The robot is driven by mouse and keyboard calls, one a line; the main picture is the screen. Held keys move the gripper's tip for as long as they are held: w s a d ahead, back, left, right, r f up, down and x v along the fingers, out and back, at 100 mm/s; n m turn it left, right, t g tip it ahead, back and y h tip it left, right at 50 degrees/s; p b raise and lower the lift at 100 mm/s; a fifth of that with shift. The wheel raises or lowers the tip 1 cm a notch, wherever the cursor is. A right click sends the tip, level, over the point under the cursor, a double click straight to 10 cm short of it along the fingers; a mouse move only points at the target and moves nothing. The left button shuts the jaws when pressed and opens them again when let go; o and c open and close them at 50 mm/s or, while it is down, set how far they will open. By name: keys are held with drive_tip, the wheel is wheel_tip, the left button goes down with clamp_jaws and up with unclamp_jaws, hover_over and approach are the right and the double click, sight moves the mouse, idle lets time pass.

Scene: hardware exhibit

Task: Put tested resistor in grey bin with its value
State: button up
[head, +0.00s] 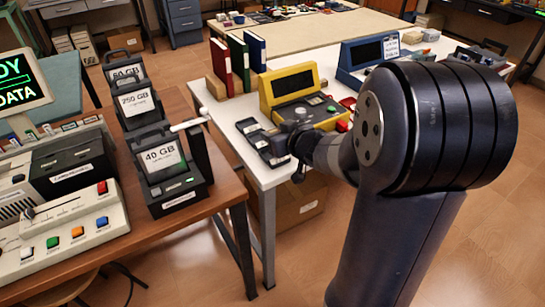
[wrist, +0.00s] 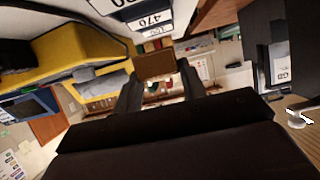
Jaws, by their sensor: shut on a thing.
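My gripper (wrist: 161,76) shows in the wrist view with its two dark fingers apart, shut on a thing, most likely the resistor. The held thing is hard to make out. A brown block-like shape shows between the fingertips, and I cannot tell if it is held or lies beyond. Grey bins (head: 263,141) stand in a row at the white table's edge in the head view, left of my wrist. White labels with values, one reading 470 (wrist: 150,24), show at the top of the wrist view. The yellow tester (head: 291,84) stands behind the bins.
A blue tester (head: 364,55) stands farther right on the white table (head: 222,108). Red, green and blue books (head: 238,55) stand at the back left. A brown table (head: 232,188) at left holds GB-labelled drives (head: 165,160) and a console (head: 70,232). A gap separates the tables.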

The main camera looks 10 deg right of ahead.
drive_tip(key=shift+f+b, duration=1.3)
drive_tip(key=shift+f, duration=1.45)
drive_tip(key=shift+f, duration=0.2)
drive_tip(key=o, duration=1)
drive_tip(key=shift+c, duration=0.2)
drive_tip(key=shift+s+d+r, duration=0.1)
drive_tip(key=shift+s+r, duration=0.05)
drive_tip(key=shift+r, duration=0.2)
drive_tip(key=p+v, duration=0.3)
drive_tip(key=v, duration=0.8)
drive_tip(key=shift+s+p, duration=0.35)
drive_tip(key=shift+p, duration=0.05)
